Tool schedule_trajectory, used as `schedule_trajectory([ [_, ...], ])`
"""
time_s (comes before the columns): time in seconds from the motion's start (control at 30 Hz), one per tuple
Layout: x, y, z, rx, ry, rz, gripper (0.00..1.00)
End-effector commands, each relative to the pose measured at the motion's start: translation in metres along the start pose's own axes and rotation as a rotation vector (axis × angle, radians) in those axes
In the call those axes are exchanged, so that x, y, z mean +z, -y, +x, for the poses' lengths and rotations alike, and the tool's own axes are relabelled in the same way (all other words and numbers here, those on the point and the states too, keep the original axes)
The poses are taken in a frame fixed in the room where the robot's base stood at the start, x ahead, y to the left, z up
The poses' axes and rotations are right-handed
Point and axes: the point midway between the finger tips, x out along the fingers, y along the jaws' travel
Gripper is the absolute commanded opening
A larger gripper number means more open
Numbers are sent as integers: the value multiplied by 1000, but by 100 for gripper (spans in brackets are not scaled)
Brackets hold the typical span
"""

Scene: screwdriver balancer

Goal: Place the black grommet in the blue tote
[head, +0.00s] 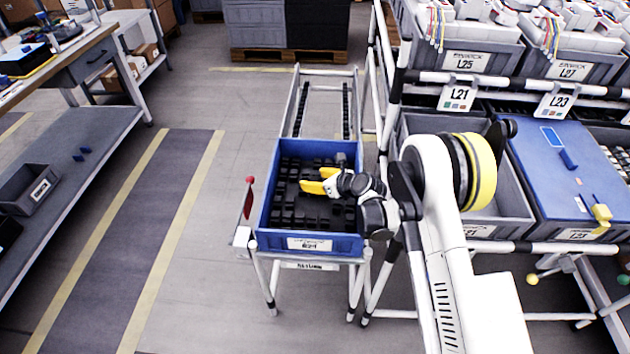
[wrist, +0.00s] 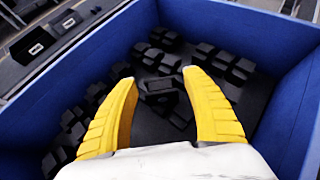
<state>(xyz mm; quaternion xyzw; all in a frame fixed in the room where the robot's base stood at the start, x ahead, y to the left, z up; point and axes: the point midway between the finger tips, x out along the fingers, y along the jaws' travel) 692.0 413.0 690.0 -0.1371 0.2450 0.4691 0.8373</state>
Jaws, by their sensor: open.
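In the wrist view my gripper (wrist: 159,77) is spread open. A black grommet (wrist: 158,90) shows between and beyond the fingertips, with no clear contact. I cannot tell its exact depth below the fingers. My wrist hides part of the tote's right side.
A rack of grey bins (head: 480,215) and a blue lid-like panel (head: 560,165) stands at right. A workbench with a shelf (head: 75,150) is at left. A red-tipped lever (head: 248,200) stands beside the tote's left wall. The floor between bench and stand is clear.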

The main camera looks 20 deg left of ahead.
Motion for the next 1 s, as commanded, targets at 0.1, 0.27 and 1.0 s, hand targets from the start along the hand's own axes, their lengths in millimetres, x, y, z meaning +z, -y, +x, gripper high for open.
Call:
schedule_trajectory([
  [0.1, 2, 1, -24, -2, -1, 2, 57],
  [0.27, 3, 1, -63, -2, 0, 2, 57],
  [1.0, 34, 11, -135, -27, 74, 80, 57],
])
